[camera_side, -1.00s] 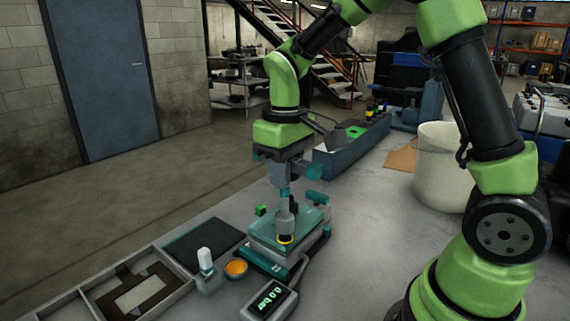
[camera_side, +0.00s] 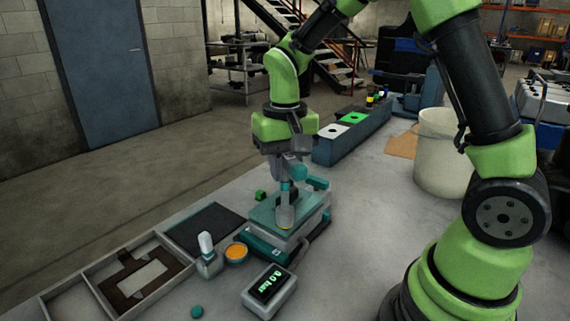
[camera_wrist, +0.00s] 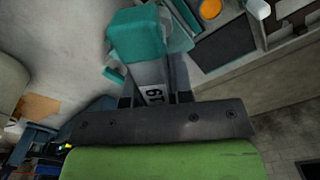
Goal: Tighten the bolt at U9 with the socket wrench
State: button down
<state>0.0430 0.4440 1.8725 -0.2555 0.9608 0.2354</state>
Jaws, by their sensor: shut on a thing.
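My gripper (camera_side: 287,162) is shut on the socket wrench (camera_side: 287,190), which stands upright below it. In the wrist view the wrench shows as a grey body marked 19 (camera_wrist: 154,94) with a teal end (camera_wrist: 137,36). The wrench's lower end meets the teal-topped block (camera_side: 262,213), towards its front, with a trace of yellow at its foot. The bolt under it is hidden, and I cannot read a U9 label. In the wrist view the jaws (camera_wrist: 155,98) lie behind the dark bracket.
A gauge reading 0.0 bar (camera_side: 270,290) stands in front of the block. An orange-filled dish (camera_side: 236,252), a white-topped bottle (camera_side: 207,251) and a divided tray (camera_side: 97,292) lie left. A blue-grey box (camera_side: 345,150) and a white bucket (camera_side: 441,160) stand behind. A small teal piece (camera_side: 197,312) lies in front.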

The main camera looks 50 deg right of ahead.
jog(key=m, duration=1.3)
jog(key=shift+f+m, duration=0.1)
jog(key=shift+m, duration=0.3)
jog(key=m, duration=0.6)
jog(key=shift+m, duration=0.4)
jog(key=m, duration=0.6)
jog(key=shift+m, duration=0.3)
